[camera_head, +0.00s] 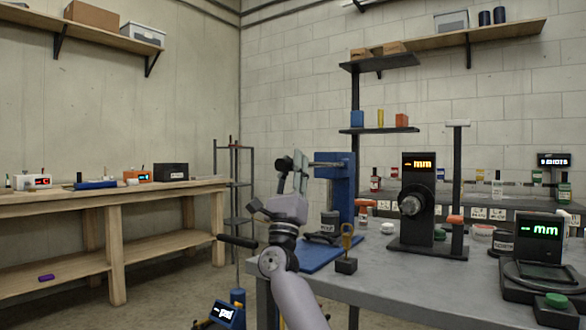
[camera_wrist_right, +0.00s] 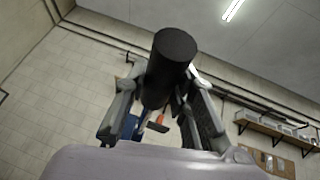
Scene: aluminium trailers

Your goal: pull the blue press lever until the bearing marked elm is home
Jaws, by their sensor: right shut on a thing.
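The blue press (camera_head: 343,190) stands on a blue base plate at the left end of the grey bench. My right gripper (camera_head: 298,170) is at the lever's outer end. In the right wrist view a black cylindrical grip (camera_wrist_right: 170,65) stands between the two fingers, and the gripper is shut on it. A dark block with a small label (camera_head: 325,229) sits at the press foot; I cannot read the label. I cannot make out the bearing marked elm. My left gripper is not in view.
On the grey bench (camera_head: 400,268) stand a small brass-topped stand (camera_head: 347,250), a black gauge with an orange display (camera_head: 418,190) and a green-display unit (camera_head: 540,255). Shelves (camera_head: 378,130) rise behind.

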